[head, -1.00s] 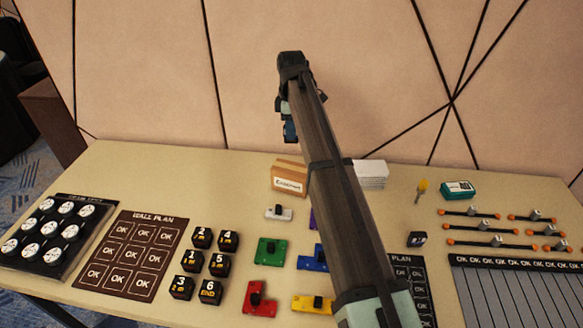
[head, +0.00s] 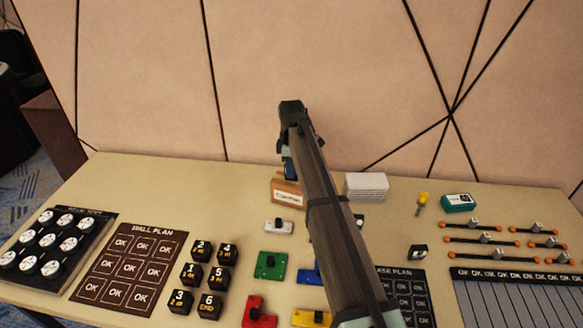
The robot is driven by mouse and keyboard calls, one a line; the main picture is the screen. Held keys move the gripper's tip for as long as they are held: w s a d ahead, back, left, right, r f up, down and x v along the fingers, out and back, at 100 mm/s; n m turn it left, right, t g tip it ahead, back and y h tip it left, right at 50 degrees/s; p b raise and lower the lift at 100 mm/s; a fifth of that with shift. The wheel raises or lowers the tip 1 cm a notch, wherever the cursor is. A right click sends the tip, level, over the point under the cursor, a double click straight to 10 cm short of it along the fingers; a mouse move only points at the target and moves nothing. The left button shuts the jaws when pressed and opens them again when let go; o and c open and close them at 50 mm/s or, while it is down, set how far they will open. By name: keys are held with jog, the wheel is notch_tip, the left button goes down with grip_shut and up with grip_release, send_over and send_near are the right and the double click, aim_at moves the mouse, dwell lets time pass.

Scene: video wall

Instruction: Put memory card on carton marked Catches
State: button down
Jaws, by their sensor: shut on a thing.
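A brown carton (head: 287,195) with a white label stands at the back middle of the table; its lettering is too small to read surely. My gripper (head: 291,173) hangs from the arm's far end, at the carton's top edge in the picture. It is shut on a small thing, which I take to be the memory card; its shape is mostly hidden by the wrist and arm. I cannot tell whether it touches the carton.
A white stack (head: 366,186) stands right of the carton, behind my arm. A white slider block (head: 279,227) and coloured blocks lie in front. Numbered black cubes (head: 228,251) and a wall plan board (head: 133,270) are left. A teal box (head: 458,202) is at right.

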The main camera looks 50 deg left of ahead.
jog(key=shift+f, duration=0.1)
jog(key=c, duration=0.9)
grip_release()
notch_tip(320, 180, up, 12)
jog(key=shift+r, duration=0.15)
